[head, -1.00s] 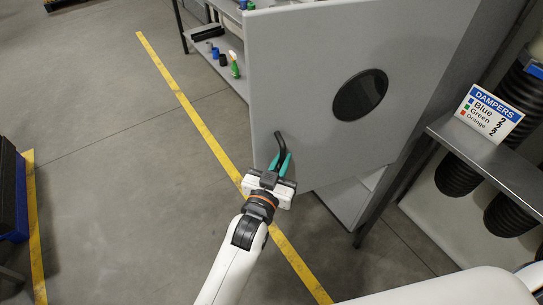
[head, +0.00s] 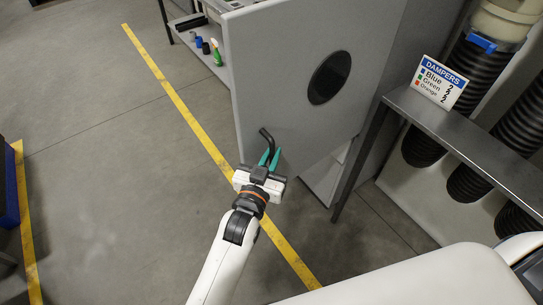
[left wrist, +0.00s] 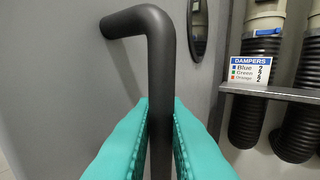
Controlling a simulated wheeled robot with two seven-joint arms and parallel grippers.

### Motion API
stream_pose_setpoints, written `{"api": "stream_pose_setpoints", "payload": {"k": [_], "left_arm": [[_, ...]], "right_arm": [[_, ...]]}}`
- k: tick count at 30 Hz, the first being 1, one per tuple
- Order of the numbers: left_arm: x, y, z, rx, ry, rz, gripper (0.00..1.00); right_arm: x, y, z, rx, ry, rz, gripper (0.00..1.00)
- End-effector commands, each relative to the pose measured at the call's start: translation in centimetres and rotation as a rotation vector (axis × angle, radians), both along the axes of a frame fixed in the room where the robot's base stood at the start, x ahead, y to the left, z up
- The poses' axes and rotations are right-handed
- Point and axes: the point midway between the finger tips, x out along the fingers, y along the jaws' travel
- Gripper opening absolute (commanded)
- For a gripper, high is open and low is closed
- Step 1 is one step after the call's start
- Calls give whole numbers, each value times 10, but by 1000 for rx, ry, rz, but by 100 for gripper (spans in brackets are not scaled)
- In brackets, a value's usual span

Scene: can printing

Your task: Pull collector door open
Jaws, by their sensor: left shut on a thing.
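The collector door (head: 290,50) is a large grey panel with a dark oval window (head: 329,77). It stands swung out from the grey cabinet, with a gap at its right lower side. A black bent handle (head: 266,136) sticks out near its lower left edge. My left gripper (head: 269,158) is shut on the handle with its teal fingers on both sides of the bar. In the left wrist view the handle (left wrist: 160,70) runs down between the fingers (left wrist: 160,135). My right gripper is not in view.
A dampers sign (head: 442,82) stands on a metal shelf (head: 470,135) at the right, with black ribbed hoses (head: 475,75) around it. A shelf with small bottles (head: 215,52) is behind the door. Open floor with a yellow line (head: 190,120) lies to the left.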

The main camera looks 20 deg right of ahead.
Motion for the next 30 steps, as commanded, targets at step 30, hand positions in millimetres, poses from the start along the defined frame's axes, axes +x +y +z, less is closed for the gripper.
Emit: {"api": "stream_pose_setpoints", "payload": {"k": [30], "left_arm": [[-70, 51, -2, -2, -2, -2, 32]], "right_arm": [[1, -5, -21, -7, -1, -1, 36]]}}
